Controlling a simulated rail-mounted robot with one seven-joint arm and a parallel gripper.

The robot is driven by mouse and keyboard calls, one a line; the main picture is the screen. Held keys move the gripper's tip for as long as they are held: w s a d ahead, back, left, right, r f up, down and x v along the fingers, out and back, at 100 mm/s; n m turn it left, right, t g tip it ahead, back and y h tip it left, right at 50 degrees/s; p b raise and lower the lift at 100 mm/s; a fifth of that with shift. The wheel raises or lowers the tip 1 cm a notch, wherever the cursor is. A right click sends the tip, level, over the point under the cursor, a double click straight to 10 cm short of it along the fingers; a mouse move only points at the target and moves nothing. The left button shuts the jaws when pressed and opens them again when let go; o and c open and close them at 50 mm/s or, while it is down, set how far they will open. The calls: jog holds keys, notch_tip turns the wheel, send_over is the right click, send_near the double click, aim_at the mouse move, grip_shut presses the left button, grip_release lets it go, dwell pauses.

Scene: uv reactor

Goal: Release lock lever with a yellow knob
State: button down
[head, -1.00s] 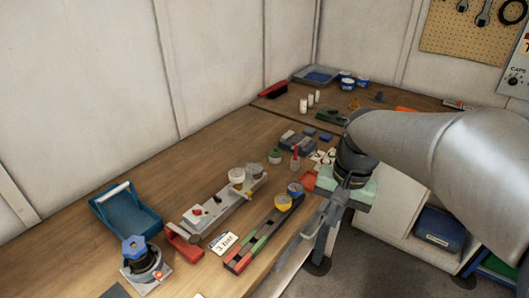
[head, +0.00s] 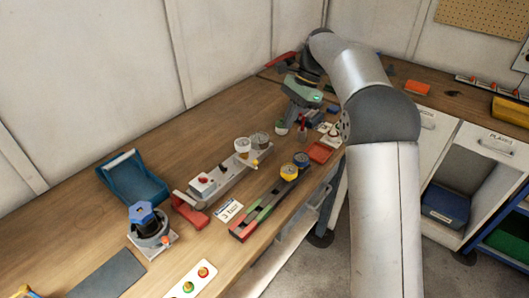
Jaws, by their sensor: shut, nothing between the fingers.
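A small yellow knob (head: 255,163) shows at the near right side of the long grey device (head: 228,177), just below its pale round parts. The lever under the knob is too small to make out. My gripper (head: 290,118) points down over the bench, beyond the device and up and to the right of the knob in the head view. It is shut and empty, clear of the knob.
A red bottle (head: 302,126) stands near my gripper.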

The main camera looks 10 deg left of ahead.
aim_at(255, 161)
jog(key=shift+f, duration=0.1)
jog(key=s+a+f+p, duration=0.1)
jog(key=s+a+f, duration=0.3)
jog(key=a+f, duration=0.2)
jog(key=x, duration=0.3)
jog(key=shift+d, duration=0.25)
